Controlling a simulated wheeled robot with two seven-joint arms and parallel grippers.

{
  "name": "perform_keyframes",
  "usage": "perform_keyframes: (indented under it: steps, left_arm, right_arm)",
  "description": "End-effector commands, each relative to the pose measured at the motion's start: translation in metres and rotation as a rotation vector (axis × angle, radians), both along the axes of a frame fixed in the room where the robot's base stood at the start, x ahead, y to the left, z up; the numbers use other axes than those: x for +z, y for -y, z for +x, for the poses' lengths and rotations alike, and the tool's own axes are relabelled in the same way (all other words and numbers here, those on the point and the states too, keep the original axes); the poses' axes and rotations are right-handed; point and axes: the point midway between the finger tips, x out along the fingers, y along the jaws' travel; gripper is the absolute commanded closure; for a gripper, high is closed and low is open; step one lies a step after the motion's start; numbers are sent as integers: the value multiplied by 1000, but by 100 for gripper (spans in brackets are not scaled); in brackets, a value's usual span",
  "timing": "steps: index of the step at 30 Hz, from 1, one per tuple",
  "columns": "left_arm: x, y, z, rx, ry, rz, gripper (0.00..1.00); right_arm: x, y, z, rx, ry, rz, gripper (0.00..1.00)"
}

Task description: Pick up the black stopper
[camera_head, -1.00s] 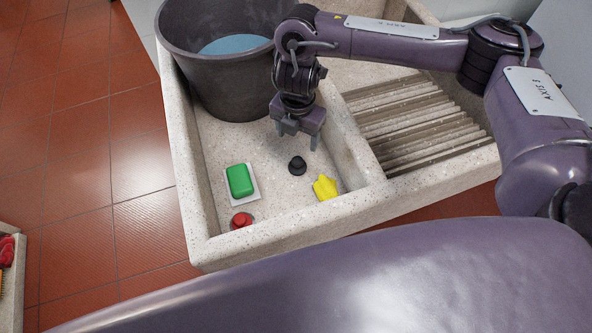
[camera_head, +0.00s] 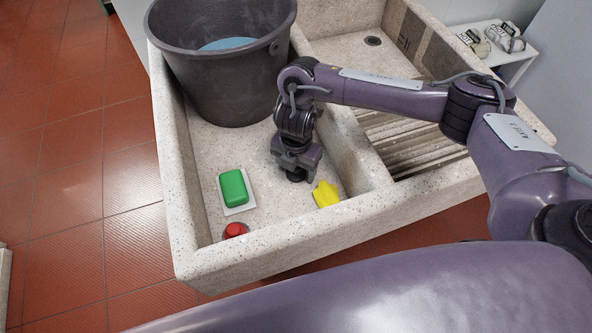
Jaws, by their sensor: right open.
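The black stopper (camera_head: 295,176) stands on the floor of the stone basin, mostly hidden under my right gripper (camera_head: 296,172). The gripper points down right over it, its fingers around or beside the stopper's top; I cannot tell which. The right gripper is open. A purple arm link of mine crosses the bottom of the view, but my left gripper does not show.
In the same stone basin (camera_head: 184,243) lie a green soap on a white dish (camera_head: 233,187), a yellow sponge-like piece (camera_head: 326,194) and a red stopper-like piece (camera_head: 235,230). A grey bucket (camera_head: 225,90) with blue water stands behind. A ribbed washboard (camera_head: 420,150) is at right.

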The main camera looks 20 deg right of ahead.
Motion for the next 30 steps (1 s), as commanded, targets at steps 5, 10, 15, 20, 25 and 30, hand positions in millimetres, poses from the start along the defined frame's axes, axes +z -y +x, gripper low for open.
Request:
perform_keyframes:
  steps: [5,10,15,20,25,30]
  left_arm:
    - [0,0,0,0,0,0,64]
    - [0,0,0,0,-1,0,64]
    - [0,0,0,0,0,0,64]
    - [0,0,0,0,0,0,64]
    - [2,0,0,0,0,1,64]
    - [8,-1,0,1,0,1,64]
  right_arm:
    - [1,0,0,0,1,1,34]
    - [1,0,0,0,1,1,56]
    - [1,0,0,0,1,1,78]
    - [1,0,0,0,1,0,84]
    - [5,0,1,0,2,1,84]
    - [21,0,2,1,4,1,84]
